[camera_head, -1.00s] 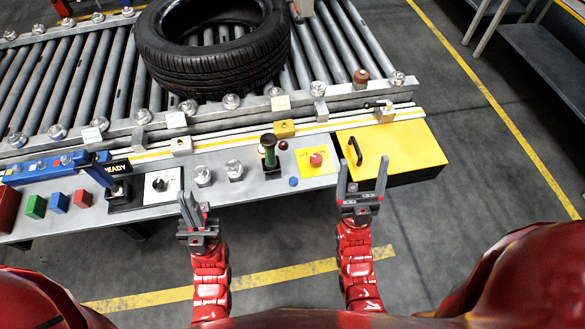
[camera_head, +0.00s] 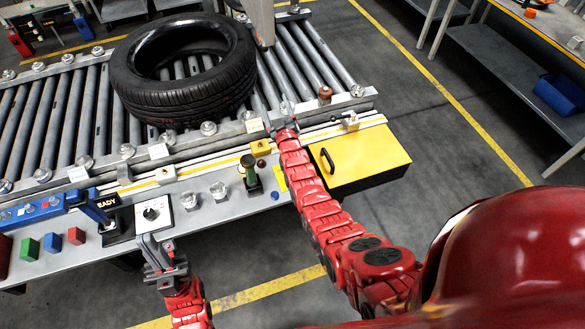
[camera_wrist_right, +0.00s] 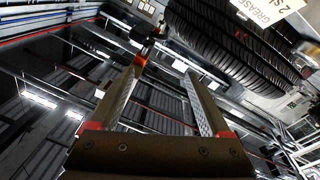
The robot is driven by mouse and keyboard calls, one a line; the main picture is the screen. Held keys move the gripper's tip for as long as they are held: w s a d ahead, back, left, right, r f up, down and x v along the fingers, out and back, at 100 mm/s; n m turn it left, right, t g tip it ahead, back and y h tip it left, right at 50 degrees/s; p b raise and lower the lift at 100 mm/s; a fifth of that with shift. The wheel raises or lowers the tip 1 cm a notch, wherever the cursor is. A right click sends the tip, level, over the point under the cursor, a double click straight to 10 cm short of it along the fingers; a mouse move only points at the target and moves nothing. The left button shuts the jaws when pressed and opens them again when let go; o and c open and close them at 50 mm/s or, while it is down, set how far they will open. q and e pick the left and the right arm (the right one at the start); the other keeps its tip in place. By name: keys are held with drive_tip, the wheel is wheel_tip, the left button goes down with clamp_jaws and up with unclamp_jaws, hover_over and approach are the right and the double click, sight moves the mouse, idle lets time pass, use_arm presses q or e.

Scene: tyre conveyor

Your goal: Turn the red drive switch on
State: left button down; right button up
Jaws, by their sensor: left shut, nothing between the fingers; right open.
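No part clearly readable as a red drive switch shows. A red-brown knob (camera_head: 325,93) stands on the conveyor's near rail, right of my right gripper (camera_head: 284,125). That gripper is over the rail edge, its fingers small and partly hidden by its arm. In the right wrist view the same gripper (camera_wrist_right: 164,68) is open and empty. A dark, partly reddish part (camera_wrist_right: 148,34) shows past its left fingertip; I cannot tell what it is. The red button on the yellow plate (camera_head: 280,178) is hidden behind my right arm. My left gripper (camera_head: 152,243) is shut and empty at the panel's front edge.
A black tyre (camera_head: 180,80) lies on the roller conveyor; it also shows in the right wrist view (camera_wrist_right: 240,45). A yellow box (camera_head: 370,158) with a black handle is right of my right arm.

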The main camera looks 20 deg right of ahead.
drive_tip(key=w+f+n+g, duration=0.2)
drive_tip(key=w+f+g, duration=0.2)
drive_tip(key=w, duration=0.1)
drive_tip(key=s+d+r+n+g, duration=0.1)
drive_tip(key=s+r+n+g, duration=0.15)
drive_tip(key=s+g, duration=0.6)
drive_tip(key=s+r+n+g, duration=0.25)
drive_tip(key=s+g, duration=0.35)
drive_tip(key=s, duration=0.5)
drive_tip(key=shift+g+y, duration=0.25)
drive_tip(key=shift+y, duration=0.05)
drive_tip(key=f+b, duration=0.1)
drive_tip(key=f, duration=0.7)
drive_tip(key=f+b, duration=0.2)
drive_tip(key=f, duration=0.5)
drive_tip(key=shift+d+f, duration=0.2)
drive_tip(key=shift+f, duration=1.1)
drive_tip(key=shift+c, duration=0.2)
